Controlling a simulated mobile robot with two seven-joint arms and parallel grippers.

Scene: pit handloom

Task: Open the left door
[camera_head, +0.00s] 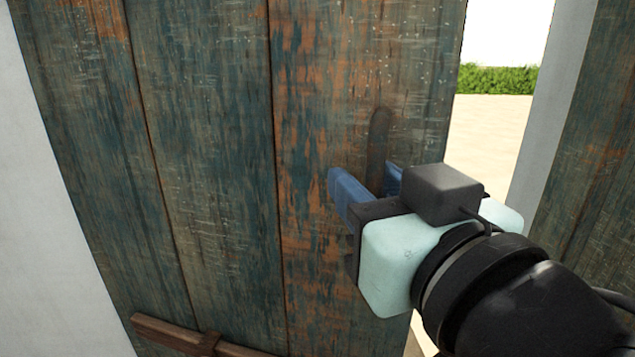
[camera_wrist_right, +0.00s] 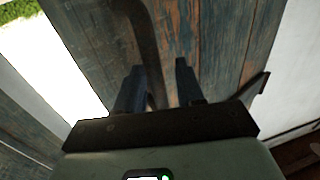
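The left door (camera_head: 220,130) is weathered blue-green planks with orange wear and fills most of the head view. A gap with daylight shows past its right edge, so it stands at least partly open. Its dark curved handle (camera_head: 378,140) is near that edge; it also shows in the right wrist view (camera_wrist_right: 150,45). My right gripper (camera_head: 368,183) is at the handle, its two blue fingers on either side of it. In the wrist view (camera_wrist_right: 158,90) the handle lies close to the left finger, with space to the right finger, so the gripper looks open. My left gripper is not in view.
A second planked door (camera_head: 598,150) is at the right edge, beside a pale upright strip (camera_head: 553,100). Sandy ground (camera_head: 490,130) and a green hedge (camera_head: 497,79) show through the gap. A wooden bar (camera_head: 165,333) crosses the left door low down. A white wall (camera_head: 40,230) is left.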

